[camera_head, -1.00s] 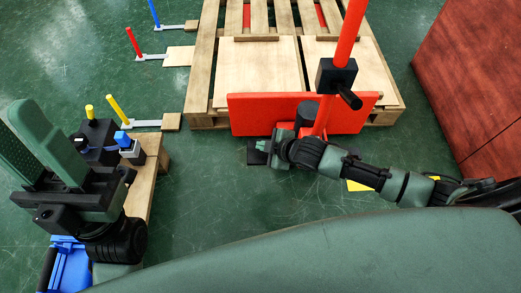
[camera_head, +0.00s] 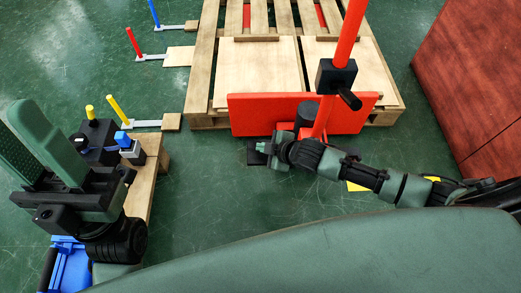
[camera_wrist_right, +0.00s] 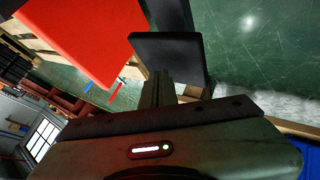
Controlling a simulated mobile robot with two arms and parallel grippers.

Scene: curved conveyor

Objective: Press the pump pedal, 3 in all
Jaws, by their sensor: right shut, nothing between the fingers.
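The pump pedal is a flat black plate (camera_head: 256,154) low beside the red upright panel (camera_head: 245,113) of a lift with a red pole (camera_head: 350,35). My right gripper (camera_head: 266,147) is shut and empty, over the pedal's right part. In the right wrist view, the shut fingers (camera_wrist_right: 159,88) point at the near edge of the black pedal (camera_wrist_right: 168,50) and overlap it. I cannot tell whether they touch. My left gripper (camera_head: 38,140) is at the far left, its two green fingers apart, away from the pedal.
A wooden pallet (camera_head: 200,95) lies behind the red panel. A wooden stand (camera_head: 150,165) with black boxes and a blue button is near my left arm. Colored posts (camera_head: 133,43) stand at left; a dark red block (camera_head: 470,80) stands at right. Green floor lies between.

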